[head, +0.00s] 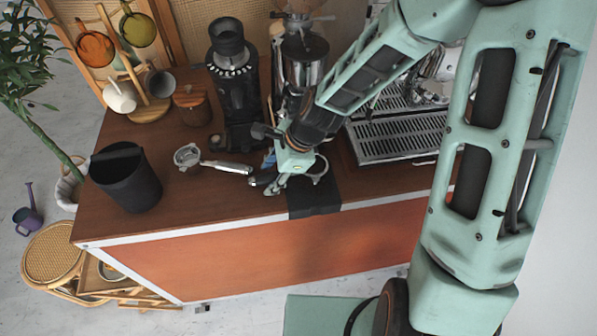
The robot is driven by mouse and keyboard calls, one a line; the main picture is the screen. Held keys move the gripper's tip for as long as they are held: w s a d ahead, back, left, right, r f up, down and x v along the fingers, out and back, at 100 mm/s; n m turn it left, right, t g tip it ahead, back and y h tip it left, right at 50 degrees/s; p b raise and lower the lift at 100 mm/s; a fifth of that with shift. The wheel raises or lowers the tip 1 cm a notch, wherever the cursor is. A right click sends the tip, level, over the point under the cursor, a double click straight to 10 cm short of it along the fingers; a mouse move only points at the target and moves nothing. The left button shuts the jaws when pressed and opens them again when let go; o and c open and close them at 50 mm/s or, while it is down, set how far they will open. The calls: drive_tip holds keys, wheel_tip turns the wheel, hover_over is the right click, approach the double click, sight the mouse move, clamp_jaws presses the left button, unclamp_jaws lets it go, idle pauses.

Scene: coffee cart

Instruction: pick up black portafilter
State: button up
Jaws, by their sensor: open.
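A portafilter (187,155) lies on the brown counter left of my gripper. It has a round metal basket and a light, shiny handle stretching right, toward my fingers. A second round metal rim (319,170), perhaps another portafilter, shows on the dark mat just right of my gripper and is partly hidden by it. I cannot tell which of the two is the black one. My gripper (261,186) is open, low over the counter by the mat's left edge. Its dark fingers point left and down, close to the first portafilter's handle end; I cannot tell whether they touch it.
A black grinder (236,85) and a second grinder (303,60) stand behind. The espresso machine's drip tray (395,140) is at the right. A black bin (126,177) and a wooden canister (192,105) stand at the left. The front counter between bin and mat (312,198) is clear.

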clamp_jaws()
idle(0.3)
drive_tip(key=shift+r, duration=0.1)
